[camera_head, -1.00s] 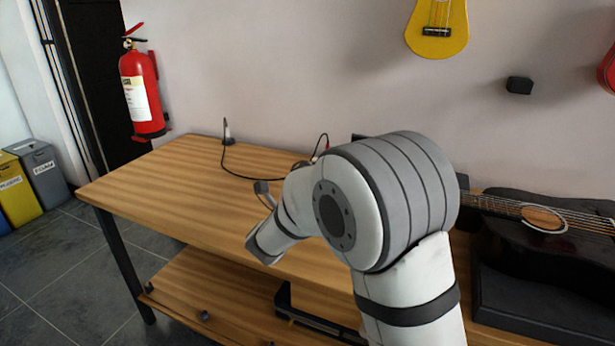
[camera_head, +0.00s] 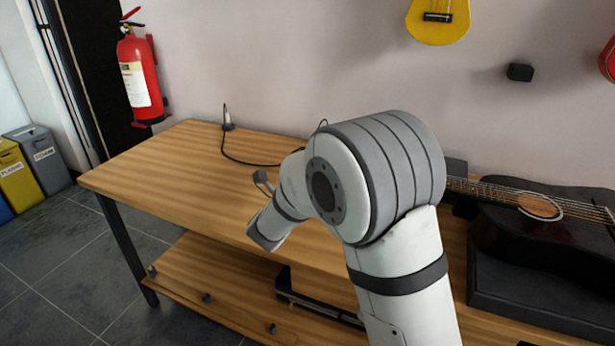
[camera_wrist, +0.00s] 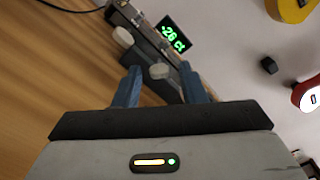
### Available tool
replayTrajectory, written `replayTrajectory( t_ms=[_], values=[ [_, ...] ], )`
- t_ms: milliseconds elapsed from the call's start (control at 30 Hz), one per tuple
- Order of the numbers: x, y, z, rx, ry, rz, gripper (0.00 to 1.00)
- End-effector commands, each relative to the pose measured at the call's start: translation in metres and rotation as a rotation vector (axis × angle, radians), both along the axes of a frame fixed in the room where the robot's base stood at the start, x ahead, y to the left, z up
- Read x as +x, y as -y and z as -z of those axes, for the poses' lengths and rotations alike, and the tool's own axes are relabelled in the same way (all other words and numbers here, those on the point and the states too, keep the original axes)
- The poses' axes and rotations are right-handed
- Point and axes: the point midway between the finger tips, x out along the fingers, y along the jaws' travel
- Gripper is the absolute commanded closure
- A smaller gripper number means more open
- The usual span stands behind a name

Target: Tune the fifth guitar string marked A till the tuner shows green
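The black guitar (camera_head: 535,218) lies at the right of the bench in the head view, its headstock hidden behind my arm. In the wrist view the headstock (camera_wrist: 150,42) runs diagonally, with a clip-on tuner (camera_wrist: 172,34) whose dark screen shows green characters, seemingly 26 ct with an unclear sign. One grey tuning peg (camera_wrist: 160,71) is between the blue fingers of my gripper (camera_wrist: 160,84), with gaps on both sides. Another peg (camera_wrist: 122,36) is up and left, outside the fingers. My gripper is open. I cannot read which string either peg belongs to.
The wooden bench (camera_head: 170,170) has clear room at the left. A black cable (camera_head: 240,160) runs along its back. The guitar rests on a dark stand (camera_head: 540,295). A yellow instrument (camera_head: 438,25) hangs on the wall. A red extinguisher (camera_head: 140,80) hangs at the left.

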Motion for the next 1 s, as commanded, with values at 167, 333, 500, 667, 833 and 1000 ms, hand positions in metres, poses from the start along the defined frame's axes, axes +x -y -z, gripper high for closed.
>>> replayTrajectory(
  t_ms=[167, 333, 500, 667, 833, 1000],
  values=[
    [0.0, 0.0, 0.0, 0.0, 0.0, -0.001, 0.59],
    [-0.005, -0.003, -0.001, 0.0, 0.0, -0.003, 0.59],
    [-0.029, -0.013, -0.002, 0.0, 0.0, -0.005, 0.59],
    [-0.054, -0.022, -0.001, 0.0, -0.002, -0.005, 0.59],
    [-0.069, -0.027, 0.0, 0.0, 0.0, -0.003, 0.59],
    [-0.072, -0.027, 0.0, 0.0, 0.0, -0.001, 0.59]
  ],
)
